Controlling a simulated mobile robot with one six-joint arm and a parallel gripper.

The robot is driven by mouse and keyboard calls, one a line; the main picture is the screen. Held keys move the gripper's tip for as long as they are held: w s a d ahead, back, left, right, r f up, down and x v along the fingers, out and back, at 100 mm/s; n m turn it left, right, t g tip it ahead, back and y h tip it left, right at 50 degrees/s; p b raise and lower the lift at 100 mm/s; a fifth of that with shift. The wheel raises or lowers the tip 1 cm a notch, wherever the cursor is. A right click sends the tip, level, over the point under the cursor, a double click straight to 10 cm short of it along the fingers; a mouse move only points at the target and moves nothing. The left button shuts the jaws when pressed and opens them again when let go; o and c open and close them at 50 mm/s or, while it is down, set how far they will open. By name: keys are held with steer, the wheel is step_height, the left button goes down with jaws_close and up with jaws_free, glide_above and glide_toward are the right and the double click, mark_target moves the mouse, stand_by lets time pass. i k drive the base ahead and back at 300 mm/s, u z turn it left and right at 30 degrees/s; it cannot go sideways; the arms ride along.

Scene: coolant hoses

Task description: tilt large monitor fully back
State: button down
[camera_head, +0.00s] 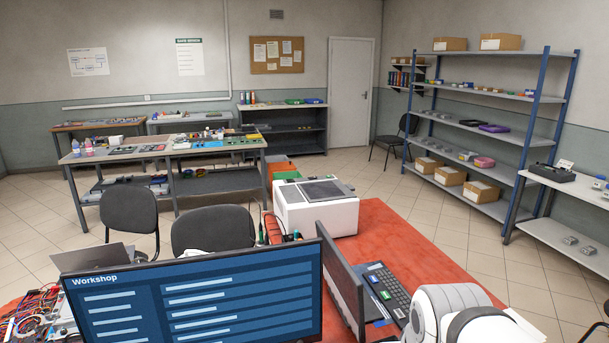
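A wide dark-framed monitor (200,300) stands at the bottom left, its lit blue screen headed "Workshop" facing me. Its lower part is cut off by the picture edge, so its stand and hinge are hidden. A second monitor (342,280), dark and seen at a steep angle, stands close to its right edge. The Workshop monitor looks the larger, though the angles differ. White rounded links of my arm show at the bottom right, right of both monitors. My gripper is not in view, so I cannot tell whether it touches anything.
A red-topped bench (395,235) carries a white box-shaped machine (316,208) and a black keyboard (389,292). An open laptop (98,258) and tangled wires (38,318) are at the left. Chairs (212,230) stand behind the monitors.

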mark_target(270, 293)
steer(key=u, duration=1.1)
steer(key=i, duration=0.65)
steer(key=z, duration=1)
